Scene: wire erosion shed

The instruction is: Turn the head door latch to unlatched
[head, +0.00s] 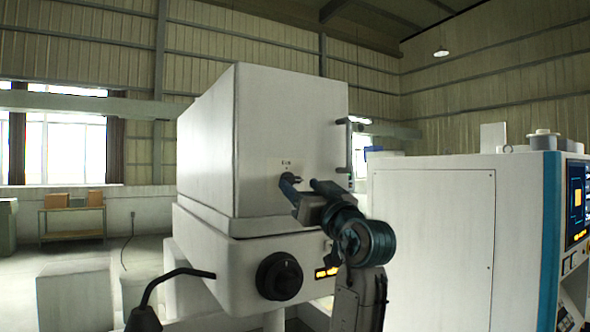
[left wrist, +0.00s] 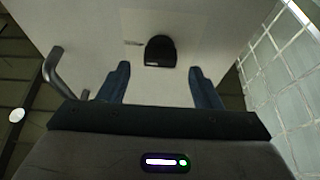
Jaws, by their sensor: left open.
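The head door latch is a small dark knob (head: 292,179) on the lower front of the white machine head (head: 290,120), below a small printed label. In the left wrist view the latch (left wrist: 160,51) is a dark, rounded block on the pale panel, ahead of the gap between my fingers. My left gripper (head: 304,187) is open, its blue fingers close to the latch and partly covering it in the head view. In the left wrist view the open left gripper (left wrist: 160,86) has nothing between its fingers and looks short of the latch. My right gripper is not in view.
A bar handle (head: 348,150) stands out at the machine head's right edge. Below are a black round knob (head: 279,276) and a lit orange display (head: 327,273). A dark bent rod (head: 180,272) reaches in at lower left. A white cabinet (head: 440,240) stands on the right.

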